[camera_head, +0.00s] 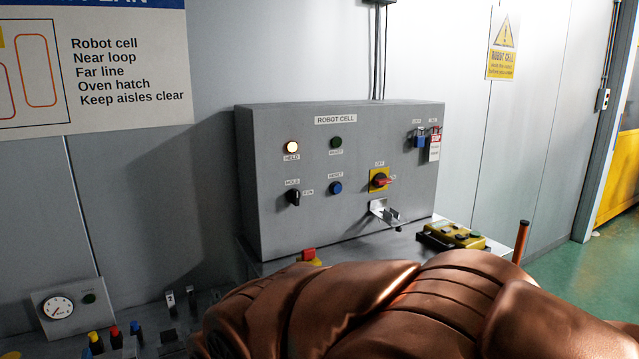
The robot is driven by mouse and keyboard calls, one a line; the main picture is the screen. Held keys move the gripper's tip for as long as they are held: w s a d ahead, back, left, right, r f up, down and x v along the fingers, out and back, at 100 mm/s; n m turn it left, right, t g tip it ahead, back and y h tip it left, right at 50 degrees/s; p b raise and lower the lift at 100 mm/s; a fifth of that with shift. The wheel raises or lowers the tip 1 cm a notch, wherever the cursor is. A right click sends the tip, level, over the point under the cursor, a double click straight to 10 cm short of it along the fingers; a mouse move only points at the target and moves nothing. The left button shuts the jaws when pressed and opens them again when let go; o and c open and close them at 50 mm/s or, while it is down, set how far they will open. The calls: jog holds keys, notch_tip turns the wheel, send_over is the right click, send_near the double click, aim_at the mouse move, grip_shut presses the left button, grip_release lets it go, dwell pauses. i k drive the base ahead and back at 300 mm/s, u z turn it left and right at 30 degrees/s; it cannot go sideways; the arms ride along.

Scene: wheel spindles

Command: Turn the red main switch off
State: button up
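The red main switch (384,182) is a small red handle on a black round knob, set on a yellow plate on the front of the grey robot cell box (260,215). The label above it reads OFF, and a small label partly shows at its right. The red handle points to the right, not up at OFF. My copper-coloured arm fills the lower front of the view, below the box. My gripper is not visible, and nothing is seen touching the switch.
A silvery metal bracket (378,207) juts out just below the switch. Padlocks with a red and white tag (434,148) hang above right. A yellow pendant (455,237) and an orange rod (521,241) are at right. A black selector (293,197) and blue button (335,188) are left.

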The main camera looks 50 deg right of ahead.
aim_at(381, 180)
jog(key=z, duration=1.65)
jog(key=k, duration=0.5)
jog(key=u, duration=0.55)
jog(key=k, duration=0.75)
jog(key=z, duration=0.6)
jog(key=i, duration=1.35)
jog(key=u, duration=0.65)
jog(key=i, duration=0.45)
jog(key=u, duration=0.45)
